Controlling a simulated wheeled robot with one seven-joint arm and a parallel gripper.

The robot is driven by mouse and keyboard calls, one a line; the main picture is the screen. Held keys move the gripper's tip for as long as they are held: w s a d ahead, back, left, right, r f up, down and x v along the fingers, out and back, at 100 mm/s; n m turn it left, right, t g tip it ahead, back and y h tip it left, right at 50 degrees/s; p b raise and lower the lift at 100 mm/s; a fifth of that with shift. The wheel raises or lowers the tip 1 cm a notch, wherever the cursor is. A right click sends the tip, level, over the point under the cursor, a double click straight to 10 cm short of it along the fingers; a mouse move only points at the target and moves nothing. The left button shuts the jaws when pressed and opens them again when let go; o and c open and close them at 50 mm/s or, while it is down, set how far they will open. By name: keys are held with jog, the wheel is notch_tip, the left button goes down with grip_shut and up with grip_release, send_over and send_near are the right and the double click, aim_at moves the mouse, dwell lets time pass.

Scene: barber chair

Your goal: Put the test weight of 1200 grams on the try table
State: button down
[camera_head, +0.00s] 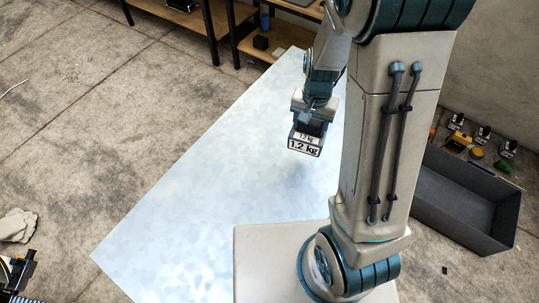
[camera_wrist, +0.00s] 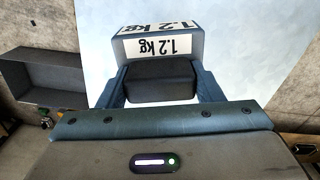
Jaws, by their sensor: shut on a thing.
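The test weight (camera_head: 305,143) is a dark block with white labels reading 1.2 kg. My gripper (camera_head: 312,118) is shut on it, in the middle of the head view. In the wrist view the weight (camera_wrist: 158,46) sits between the two fingers of my gripper (camera_wrist: 158,84), its label upside down. A pale bluish-white tabletop (camera_head: 190,210), which looks like the try table, spreads beneath the weight. I cannot tell for sure whether the weight touches the surface or hangs above it.
A dark grey open bin (camera_head: 465,200) lies at the right; it shows in the wrist view (camera_wrist: 40,80) too. Several small labelled weights (camera_head: 482,134) and loose items stand behind it. Wooden shelves (camera_head: 265,42) stand at the back. The left part of the pale surface is clear.

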jog(key=s+r+m+p, duration=0.2)
jog(key=s+r+m, duration=0.1)
jog(key=s, duration=0.2)
jog(key=w+a+f+b, duration=0.1)
jog(key=a+f+b, duration=0.1)
jog(key=a+f, duration=0.1)
jog(key=w+a+f+b, duration=0.2)
jog(key=a+f+b, duration=0.1)
jog(key=a+f, duration=0.1)
jog(key=w+a+f+b, duration=0.1)
jog(key=a+f+b, duration=0.1)
jog(key=a+f, duration=0.2)
jog(key=shift+w+a, duration=0.15)
jog(key=shift+w, duration=0.05)
jog(key=shift+r, duration=0.15)
jog(key=shift+c, duration=2)
grip_release()
jog(key=shift+f, duration=0.2)
